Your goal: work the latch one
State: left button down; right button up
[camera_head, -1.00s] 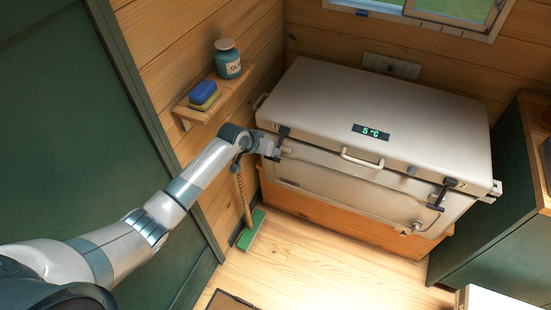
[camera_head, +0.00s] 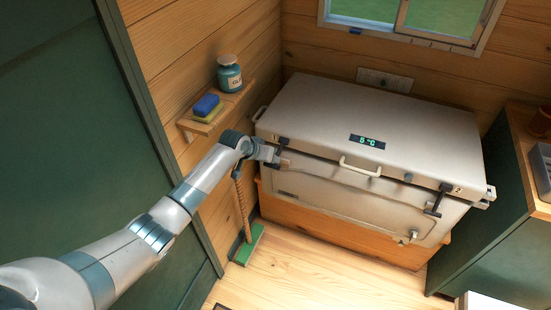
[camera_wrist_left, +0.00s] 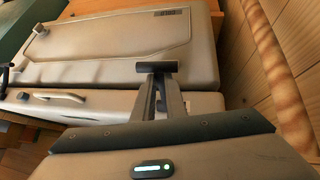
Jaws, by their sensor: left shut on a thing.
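A pale, boxy cooler (camera_head: 330,112) with a closed lid stands against the wooden back wall. Its left front latch (camera_head: 283,143) is dark and sits at the lid's front edge. My left gripper (camera_head: 274,156) is at this latch and is shut on it. In the left wrist view the dark T-shaped latch handle (camera_wrist_left: 157,67) stands at the tips of my left gripper (camera_wrist_left: 160,95); the fingers hide part of it. A second dark latch (camera_head: 438,200), marked 2, is at the right front of the cooler. My right gripper is not in view.
A wall shelf (camera_head: 225,110) with a jar (camera_head: 229,75) and sponges (camera_head: 207,106) is left of the cooler. A green-headed brush (camera_head: 247,244) stands below it. A green cabinet (camera_head: 495,220) is at the right.

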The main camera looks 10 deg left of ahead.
pick_arm(q)
jog(key=shift+w+d+r, duration=0.2)
jog(key=shift+w+r, duration=0.2)
jog(key=shift+r, duration=0.25)
jog(key=c, duration=2.1)
grip_release()
jog(key=shift+s+d+f, duration=0.1)
jog(key=shift+d+f, duration=0.05)
jog(key=shift+f, duration=0.1)
jog(key=shift+s+a+r, duration=0.15)
jog(key=shift+s+a, duration=0.15)
jog(key=shift+a, duration=0.05)
jog(key=b+v, duration=0.1)
jog(key=v, duration=0.4)
jog(key=b+v, duration=0.1)
jog(key=v, duration=0.5)
jog(key=b+v, duration=0.1)
jog(key=v, duration=0.5)
jog(key=shift+d+r, duration=0.15)
jog(key=shift+d, duration=0.15)
